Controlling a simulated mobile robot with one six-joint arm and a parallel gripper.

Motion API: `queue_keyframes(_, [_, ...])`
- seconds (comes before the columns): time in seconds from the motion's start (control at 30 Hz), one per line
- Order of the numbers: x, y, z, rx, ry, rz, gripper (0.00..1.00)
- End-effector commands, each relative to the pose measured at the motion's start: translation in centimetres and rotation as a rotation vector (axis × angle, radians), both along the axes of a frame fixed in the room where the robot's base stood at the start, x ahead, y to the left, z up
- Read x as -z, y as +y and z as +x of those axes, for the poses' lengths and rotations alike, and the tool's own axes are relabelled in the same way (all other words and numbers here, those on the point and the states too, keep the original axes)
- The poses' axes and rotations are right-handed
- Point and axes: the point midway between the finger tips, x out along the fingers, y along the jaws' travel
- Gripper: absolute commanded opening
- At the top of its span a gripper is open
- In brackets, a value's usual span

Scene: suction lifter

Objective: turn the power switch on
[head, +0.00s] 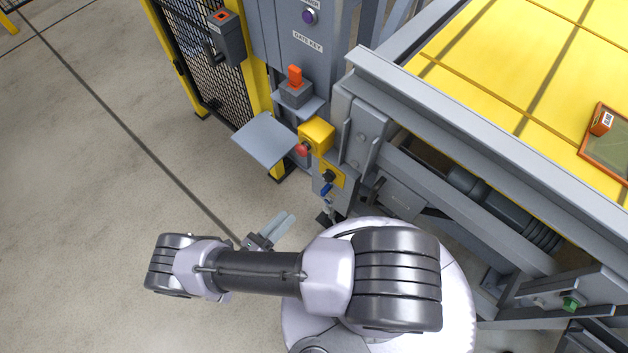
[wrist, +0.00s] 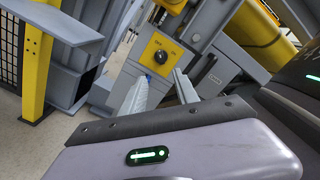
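The power switch appears to be the black rotary knob on a yellow plate (head: 330,176), on the front of the grey machine post. My gripper (head: 284,217) is below and left of the switch in the head view. In the wrist view its two fingers (wrist: 160,77) stand apart with nothing between them, pointing toward the yellow plate. A small blue part (head: 326,190) hangs just below the plate, partly hidden by a finger in the wrist view.
A yellow box with a red button (head: 303,150) sits just above the switch. A grey shelf (head: 264,139) juts out to its left. An orange-handled part (head: 295,78) and the gate key panel (head: 309,40) are higher up. The floor at left is clear.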

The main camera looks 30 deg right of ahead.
Motion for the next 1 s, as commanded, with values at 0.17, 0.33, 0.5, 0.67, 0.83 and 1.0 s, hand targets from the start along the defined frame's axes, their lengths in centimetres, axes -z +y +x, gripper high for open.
queue_keyframes(0.17, [0.0,-4.9,1.5,0.010,0.003,0.000,0.36])
queue_keyframes(0.33, [0.1,-9.8,3.3,0.013,0.001,0.003,0.36])
queue_keyframes(0.5, [0.1,-13.5,4.7,0.011,0.000,0.004,0.36])
queue_keyframes(0.67, [0.0,-15.0,5.3,0.008,-0.001,0.003,0.36])
queue_keyframes(0.83, [-0.1,-15.3,5.4,0.006,-0.001,0.003,0.36])
queue_keyframes(1.0, [-0.1,-15.2,5.4,0.006,-0.001,0.003,0.28])
